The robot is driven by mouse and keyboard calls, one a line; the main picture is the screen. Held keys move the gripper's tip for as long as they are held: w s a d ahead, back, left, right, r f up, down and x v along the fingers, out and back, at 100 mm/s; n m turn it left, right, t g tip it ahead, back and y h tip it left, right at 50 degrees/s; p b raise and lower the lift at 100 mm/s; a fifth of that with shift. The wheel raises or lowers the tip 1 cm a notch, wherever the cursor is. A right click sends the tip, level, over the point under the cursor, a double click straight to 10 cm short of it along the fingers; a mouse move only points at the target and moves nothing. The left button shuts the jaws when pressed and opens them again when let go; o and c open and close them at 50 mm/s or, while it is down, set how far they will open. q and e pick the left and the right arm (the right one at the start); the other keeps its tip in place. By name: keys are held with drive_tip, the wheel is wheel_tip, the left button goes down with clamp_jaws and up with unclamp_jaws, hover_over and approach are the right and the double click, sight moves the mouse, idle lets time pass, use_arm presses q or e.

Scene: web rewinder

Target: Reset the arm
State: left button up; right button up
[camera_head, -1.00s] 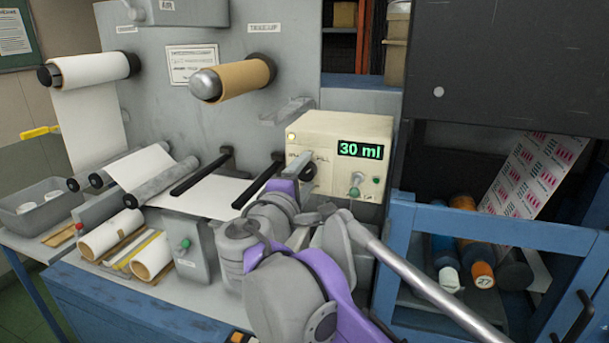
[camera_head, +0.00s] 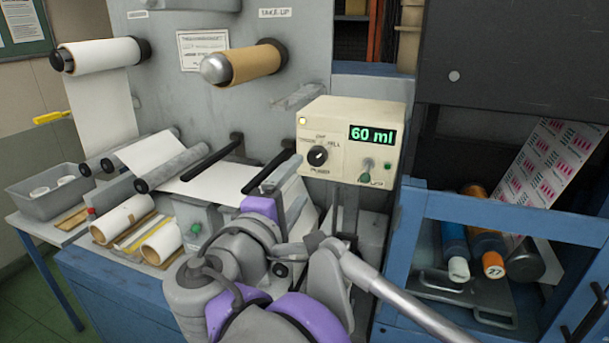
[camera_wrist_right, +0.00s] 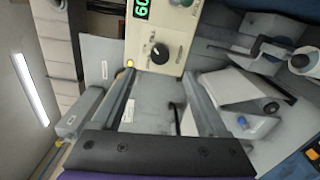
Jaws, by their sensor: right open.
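My right gripper (camera_head: 291,178) is in the middle of the camera_head view, just below and left of the cream control box (camera_head: 337,185). Its two fingers are apart and nothing is between them; the right wrist view shows this too (camera_wrist_right: 159,85). My purple and grey right arm fills the bottom middle. The box has a black dial (camera_head: 318,156), also seen ahead of the fingers in the wrist view (camera_wrist_right: 159,53). The gripper is clear of the dial. The box's display (camera_head: 373,135) reads 60 ml in green. My left gripper is not in view.
Behind stands a grey machine panel with a brown take-up roll (camera_head: 245,65) and a white roll (camera_head: 100,55). Black bars (camera_head: 212,158) jut out left of my gripper.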

drive_tip(key=shift+s+a, duration=0.1)
drive_tip(key=shift+s, duration=0.3)
drive_tip(key=s+d+f+m+g, duration=0.2)
drive_tip(key=d+f+m+g, duration=0.15)
drive_tip(key=d+f, duration=0.6)
drive_tip(key=s+d+f+m+g, duration=0.25)
drive_tip(key=d+f+g, duration=0.35)
drive_tip(key=f, duration=0.6)
drive_tip(key=s+d+f+m+g+y, duration=0.1)
drive_tip(key=s+f+m, duration=0.3)
drive_tip(key=f, duration=0.6)
drive_tip(key=s+d+f+m+g+y, duration=0.1)
drive_tip(key=s+d+f+m+y, duration=0.3)
drive_tip(key=s+f, duration=0.5)
drive_tip(key=shift+s+d+f+m+y, duration=0.2)
drive_tip(key=shift+f+m+y, duration=0.1)
drive_tip(key=shift+f+m, duration=0.45)
